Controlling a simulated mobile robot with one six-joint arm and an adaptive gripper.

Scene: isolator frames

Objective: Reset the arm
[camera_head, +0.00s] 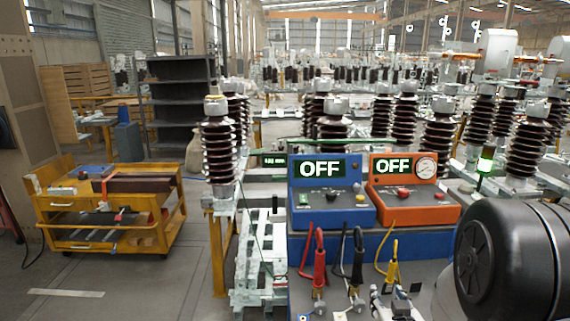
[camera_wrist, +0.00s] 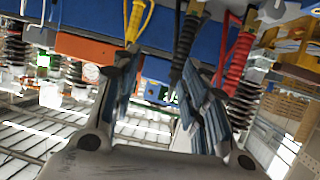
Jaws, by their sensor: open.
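My gripper shows in the wrist view (camera_wrist: 163,100) with its two fingers spread apart and nothing visible between them. In the head view, what looks like part of it shows low at the bottom edge, right of the middle. A large dark rounded link of my arm fills the lower right of the head view. The red clamp (camera_head: 319,262), the black clamp (camera_head: 356,266) and the yellow clamp (camera_head: 393,266) stand in a row at the front of the blue bench. In the wrist view the yellow clamp (camera_wrist: 135,22) appears beyond the fingers; contact cannot be told.
A blue control box (camera_head: 330,201) and an orange control box (camera_head: 412,200), both showing OFF, sit behind the clamps. Brown ribbed insulators (camera_head: 218,150) stand around. A yellow cart (camera_head: 108,227) stands at left, with clear floor (camera_head: 190,285) beside it.

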